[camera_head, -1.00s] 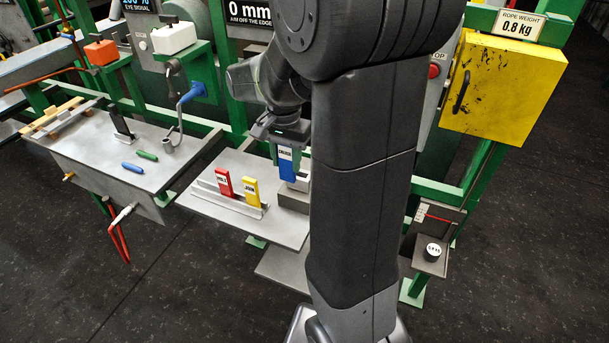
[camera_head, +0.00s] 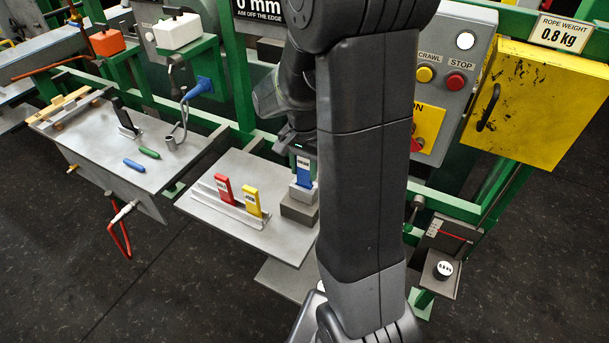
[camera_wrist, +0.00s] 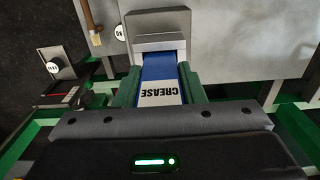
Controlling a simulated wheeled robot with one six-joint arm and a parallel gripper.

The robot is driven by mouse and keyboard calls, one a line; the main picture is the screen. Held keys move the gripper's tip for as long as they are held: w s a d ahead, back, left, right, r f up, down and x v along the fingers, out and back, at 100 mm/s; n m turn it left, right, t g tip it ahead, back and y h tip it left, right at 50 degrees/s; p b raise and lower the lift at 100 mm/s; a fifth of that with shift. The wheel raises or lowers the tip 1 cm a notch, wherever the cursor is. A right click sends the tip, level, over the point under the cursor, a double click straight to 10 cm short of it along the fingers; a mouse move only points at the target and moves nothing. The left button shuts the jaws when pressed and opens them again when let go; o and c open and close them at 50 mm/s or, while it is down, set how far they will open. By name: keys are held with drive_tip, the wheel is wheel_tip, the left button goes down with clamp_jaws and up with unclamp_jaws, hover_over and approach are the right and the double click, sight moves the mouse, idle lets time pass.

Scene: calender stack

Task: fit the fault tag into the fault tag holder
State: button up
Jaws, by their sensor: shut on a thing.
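The blue fault tag (camera_head: 304,172), with a white label reading CREASE, is upright in my gripper (camera_wrist: 160,88). In the wrist view the green fingers are closed on both sides of the tag (camera_wrist: 160,72). The fault tag holder (camera_head: 301,193) is a light grey block on a darker grey base. It also shows in the wrist view (camera_wrist: 158,22), straight beyond the tag. The tag's lower end meets the holder's opening. How deep it sits in the slot cannot be told. My arm hides part of the gripper in the head view.
A red tag (camera_head: 224,188) and a yellow tag (camera_head: 251,201) stand in a pale rack (camera_head: 228,208) left of the holder, on the same grey shelf (camera_head: 283,245). A table (camera_head: 95,150) with tools is further left. A yellow box (camera_head: 535,100) hangs at right.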

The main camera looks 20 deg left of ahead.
sight(304, 187)
drive_tip(key=shift+f, duration=1.45)
drive_tip(key=shift+f, duration=0.2)
drive_tip(key=o, duration=1)
drive_tip(key=shift+r, duration=0.1)
wheel_tip(304, 187, up, 12)
drive_tip(key=shift+r, duration=0.15)
